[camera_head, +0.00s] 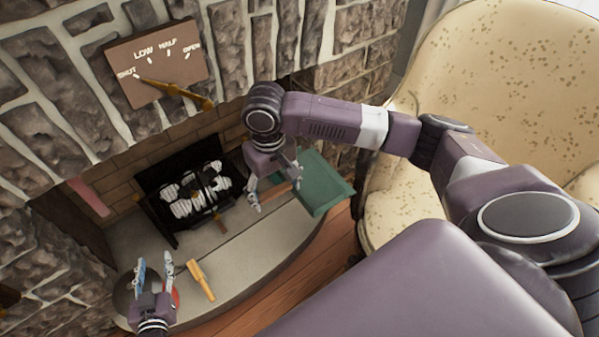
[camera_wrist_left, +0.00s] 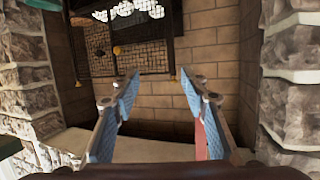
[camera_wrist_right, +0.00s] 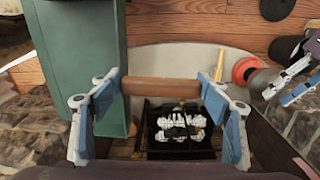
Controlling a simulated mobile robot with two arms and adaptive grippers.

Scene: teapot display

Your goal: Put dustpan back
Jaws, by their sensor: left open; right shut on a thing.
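The dustpan has a green pan (camera_head: 322,187) and a brown wooden handle (camera_wrist_right: 160,87). My right gripper (camera_head: 275,193) is shut on the handle, which spans between its fingers in the right wrist view. The pan sticks out to the right of that gripper in the head view, close to the armchair; it fills the left of the right wrist view (camera_wrist_right: 78,70). My left gripper (camera_head: 155,265) is open and empty low at the left, over the hearth. Its spread fingers (camera_wrist_left: 160,88) face the fireplace's brick inner wall in the left wrist view.
A black fire basket (camera_head: 158,213) with pale logs (camera_head: 195,195) stands in the fireplace. A wooden-handled object (camera_head: 201,280) is on the stone hearth (camera_head: 265,235). A patterned armchair (camera_head: 480,65) stands at right. A lever plate (camera_head: 155,65) is on the stone wall.

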